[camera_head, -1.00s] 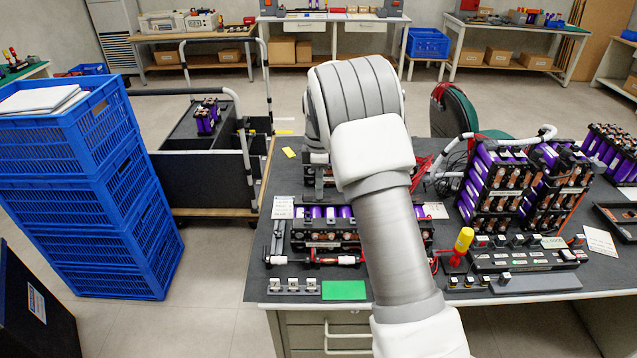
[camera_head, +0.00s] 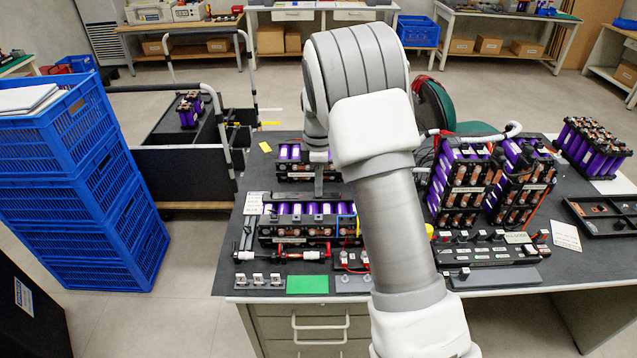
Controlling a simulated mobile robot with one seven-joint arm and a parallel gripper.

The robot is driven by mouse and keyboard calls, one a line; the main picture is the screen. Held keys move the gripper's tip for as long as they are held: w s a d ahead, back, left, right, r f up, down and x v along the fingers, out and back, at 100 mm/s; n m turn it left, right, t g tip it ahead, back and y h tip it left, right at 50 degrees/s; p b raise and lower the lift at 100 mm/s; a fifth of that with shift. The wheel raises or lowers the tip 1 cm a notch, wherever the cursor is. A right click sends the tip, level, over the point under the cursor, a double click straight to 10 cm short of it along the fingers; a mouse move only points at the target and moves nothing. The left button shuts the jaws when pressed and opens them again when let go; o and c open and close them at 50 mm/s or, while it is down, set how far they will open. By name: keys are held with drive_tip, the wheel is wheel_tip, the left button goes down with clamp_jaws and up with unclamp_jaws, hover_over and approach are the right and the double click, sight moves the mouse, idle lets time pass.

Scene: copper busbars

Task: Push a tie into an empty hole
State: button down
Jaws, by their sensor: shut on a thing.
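My gripper (camera_head: 319,185) shows small and dark grey beyond my arm, pointing down over the rear edge of the front battery pack. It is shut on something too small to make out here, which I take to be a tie. The front battery pack (camera_head: 288,230) has purple cells in a black frame and lies on the dark table top. Its right end is hidden behind my arm. Another pack (camera_head: 290,172) lies behind it. I cannot make out single holes or ties in the packs.
Two upright cell racks (camera_head: 460,190) stand right of my arm, with a black terminal strip (camera_head: 485,255) before them. A green pad (camera_head: 307,285) lies near the table's front edge. Blue crates (camera_head: 90,190) and a black cart (camera_head: 180,172) stand left of the table.

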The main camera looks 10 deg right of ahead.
drive_tip(key=b, duration=0.4)
hover_over(319, 219)
drive_tip(key=shift+w+f, duration=0.2)
drive_tip(key=shift+f, duration=1.45)
drive_tip(key=shift+w+f, duration=0.15)
drive_tip(key=shift+f, duration=1.45)
drive_tip(key=shift+f+b, duration=0.4)
drive_tip(key=shift+f, duration=0.25)
drive_tip(key=c, duration=0.9)
unclamp_jaws()
drive_tip(key=shift+r, duration=0.15)
wheel_tip(319, 219, up, 17)
drive_tip(key=shift+r+p, duration=0.1)
drive_tip(key=shift+p, duration=0.95)
